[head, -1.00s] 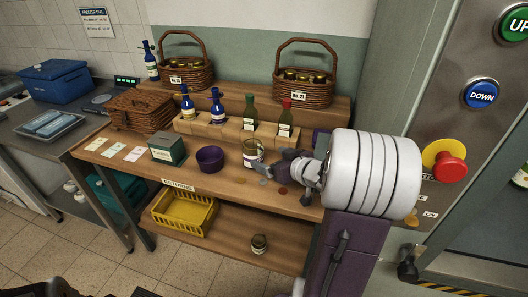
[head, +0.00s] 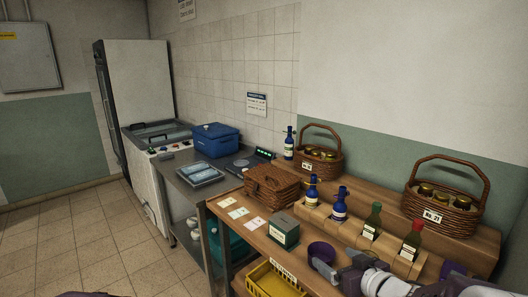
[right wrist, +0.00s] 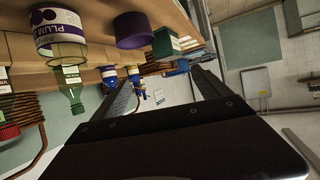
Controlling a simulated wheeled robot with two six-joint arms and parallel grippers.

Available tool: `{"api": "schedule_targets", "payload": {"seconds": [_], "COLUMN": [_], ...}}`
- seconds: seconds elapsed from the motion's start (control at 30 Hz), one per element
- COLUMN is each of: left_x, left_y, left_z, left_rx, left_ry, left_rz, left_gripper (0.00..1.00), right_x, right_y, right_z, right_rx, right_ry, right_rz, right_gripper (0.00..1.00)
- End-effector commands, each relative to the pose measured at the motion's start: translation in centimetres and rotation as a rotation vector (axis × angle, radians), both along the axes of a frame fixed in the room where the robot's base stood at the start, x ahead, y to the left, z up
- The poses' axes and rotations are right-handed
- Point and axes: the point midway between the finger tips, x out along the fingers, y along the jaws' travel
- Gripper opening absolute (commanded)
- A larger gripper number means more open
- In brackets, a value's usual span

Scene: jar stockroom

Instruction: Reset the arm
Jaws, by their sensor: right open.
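My left gripper is not in view.
Dark bottles (head: 339,205) stand in a wooden rack. Baskets of jars (head: 443,207) are on the raised shelf behind. A green box (head: 284,230), wicker hamper (head: 270,188) and yellow crate (head: 272,281) are nearby. Open floor (head: 100,245) lies left of the steel counter (head: 194,187).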

Motion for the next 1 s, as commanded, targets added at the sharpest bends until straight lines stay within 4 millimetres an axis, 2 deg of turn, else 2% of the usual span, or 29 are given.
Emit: {"api": "schedule_targets", "payload": {"seconds": [0.03, 0.07, 0.13, 0.23, 0.33, 0.4, 0.5, 0.6, 1.0], "left_x": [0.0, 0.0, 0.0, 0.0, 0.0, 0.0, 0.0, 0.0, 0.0], "left_y": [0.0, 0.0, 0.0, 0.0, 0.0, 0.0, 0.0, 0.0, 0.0], "left_z": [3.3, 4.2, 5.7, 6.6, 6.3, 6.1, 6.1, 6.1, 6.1], "left_rx": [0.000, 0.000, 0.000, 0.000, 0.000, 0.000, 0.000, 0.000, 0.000], "left_ry": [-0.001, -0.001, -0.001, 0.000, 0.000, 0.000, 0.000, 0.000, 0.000], "left_rz": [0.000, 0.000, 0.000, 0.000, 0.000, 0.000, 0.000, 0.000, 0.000], "left_gripper": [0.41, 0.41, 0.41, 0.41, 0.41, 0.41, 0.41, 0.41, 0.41], "right_x": [0.2, 0.1, -1.3, -5.5, -11.0, -14.3, -17.7, -19.1, -19.0], "right_y": [2.2, 2.8, 3.5, 3.1, 2.3, 2.2, 2.8, 2.9, 2.8], "right_z": [2.3, 2.2, 0.6, -3.0, -6.7, -8.2, -9.1, -9.2, -9.2], "right_rx": [-0.009, -0.024, -0.064, -0.114, -0.127, -0.121, -0.121, -0.150, -0.157], "right_ry": [0.045, 0.088, 0.227, 0.473, 0.728, 0.875, 1.018, 1.072, 1.068], "right_rz": [-0.011, -0.038, -0.119, -0.223, -0.303, -0.329, -0.315, -0.279, -0.270], "right_gripper": [0.86, 0.86, 0.86, 0.86, 0.86, 0.86, 0.86, 0.86, 0.86]}}
